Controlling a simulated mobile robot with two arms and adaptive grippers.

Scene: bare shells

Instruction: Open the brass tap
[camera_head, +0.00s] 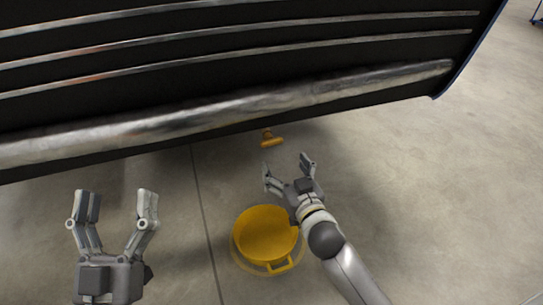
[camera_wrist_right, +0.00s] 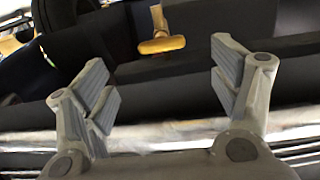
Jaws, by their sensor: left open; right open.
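The brass tap (camera_head: 271,139) is a small yellow T-shaped handle below the lower edge of the dark panel in the head view. In the right wrist view the tap (camera_wrist_right: 161,43) shows ahead, between my open fingers and beyond their tips. My right gripper (camera_head: 288,165) is open and empty, close to the tap but apart from it; it also shows in the right wrist view (camera_wrist_right: 158,70). My left gripper (camera_head: 117,192) is open and empty at the lower left, well away from the tap.
A dark panel with shiny metal bars (camera_head: 240,105) spans the top, above the tap. A round yellow bucket (camera_head: 265,235) with a handle stands on the concrete floor below my right gripper. The floor (camera_head: 440,180) at the right is clear.

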